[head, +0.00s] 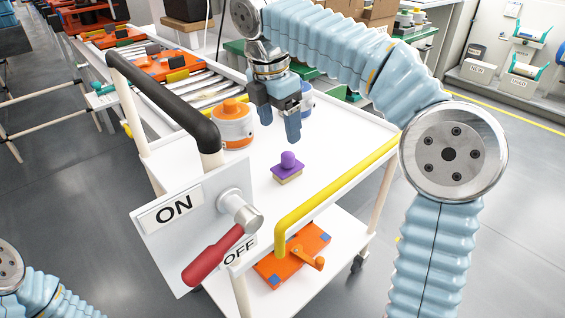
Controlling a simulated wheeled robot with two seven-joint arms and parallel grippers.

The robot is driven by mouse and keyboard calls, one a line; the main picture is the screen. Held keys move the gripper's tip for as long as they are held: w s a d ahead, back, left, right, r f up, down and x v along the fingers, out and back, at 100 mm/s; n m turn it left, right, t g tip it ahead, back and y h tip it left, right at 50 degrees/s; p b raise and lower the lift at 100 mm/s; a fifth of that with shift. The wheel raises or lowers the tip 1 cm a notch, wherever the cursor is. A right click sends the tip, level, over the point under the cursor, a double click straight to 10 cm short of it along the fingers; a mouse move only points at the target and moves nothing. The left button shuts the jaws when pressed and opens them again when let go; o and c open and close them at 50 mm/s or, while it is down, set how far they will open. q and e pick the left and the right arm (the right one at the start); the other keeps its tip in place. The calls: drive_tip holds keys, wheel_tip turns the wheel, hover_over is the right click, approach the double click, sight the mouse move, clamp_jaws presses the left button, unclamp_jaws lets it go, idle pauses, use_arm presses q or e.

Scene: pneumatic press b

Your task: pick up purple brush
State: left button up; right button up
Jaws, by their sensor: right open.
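The purple brush (288,165) has a purple knob and body on a tan base and stands upright on the white cart top (330,135). My right gripper (279,128) hangs over the cart top with its fingers pointing down, open and empty. In the picture it is just above and slightly left of the brush, and apart from it. My left gripper is out of view; only part of my left arm shows at the bottom left corner.
An orange and grey round container (233,122) stands left of the gripper, with a blue-white one (306,98) behind. A black handle (165,100), a yellow rail (335,185) and an ON/OFF panel with a red lever (212,258) edge the cart. An orange fixture (292,252) lies on the lower shelf.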

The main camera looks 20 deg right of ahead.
sight(288, 154)
drive_tip(key=f, duration=0.4)
drive_tip(key=d+f+b, duration=0.1)
drive_tip(key=f, duration=0.1)
drive_tip(key=shift+w, duration=0.1)
drive_tip(key=f, duration=0.2)
drive_tip(key=d+f+b, duration=0.1)
drive_tip(key=f, duration=0.2)
drive_tip(key=shift+d+f, duration=0.15)
drive_tip(key=shift+d, duration=0.05)
drive_tip(key=c, duration=1.2)
